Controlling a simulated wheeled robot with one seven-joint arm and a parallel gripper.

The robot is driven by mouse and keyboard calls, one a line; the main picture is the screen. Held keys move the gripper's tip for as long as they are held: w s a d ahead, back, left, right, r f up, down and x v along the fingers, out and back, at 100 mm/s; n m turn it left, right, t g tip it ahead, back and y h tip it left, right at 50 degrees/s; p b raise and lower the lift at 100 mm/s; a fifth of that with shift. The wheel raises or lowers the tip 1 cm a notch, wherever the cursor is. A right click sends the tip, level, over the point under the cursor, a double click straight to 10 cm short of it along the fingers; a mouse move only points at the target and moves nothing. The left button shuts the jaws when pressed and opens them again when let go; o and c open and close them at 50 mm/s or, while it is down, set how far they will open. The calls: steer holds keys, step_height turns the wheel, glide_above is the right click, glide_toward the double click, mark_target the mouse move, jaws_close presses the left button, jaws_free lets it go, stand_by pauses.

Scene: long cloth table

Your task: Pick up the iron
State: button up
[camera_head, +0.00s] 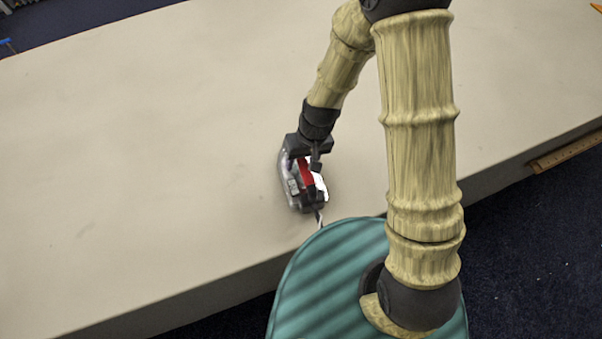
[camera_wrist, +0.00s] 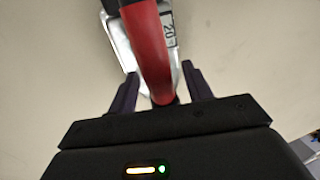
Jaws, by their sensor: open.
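The iron (camera_head: 304,184) stands on the long cloth table close to its front edge, with a red handle and a grey and white body. In the wrist view its red handle (camera_wrist: 150,50) runs down the middle, between the fingers, with the white and grey body behind it. My gripper (camera_head: 310,150) is right over the iron in the head view and hides part of it. In the wrist view my gripper (camera_wrist: 157,88) is open, one dark finger on each side of the handle, with a gap on both sides.
The cloth table (camera_head: 150,130) is bare and clear around the iron. Its front edge lies just below the iron in the head view. A wooden strip (camera_head: 566,151) lies by the table's edge at the right, above the dark floor (camera_head: 530,250).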

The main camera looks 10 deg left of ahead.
stand_by(0.4)
steer(key=shift+r, duration=0.1)
jaws_close()
steer(key=shift+w+r, duration=0.1)
steer(key=shift+r+b, duration=0.9)
steer(key=shift+r, duration=4)
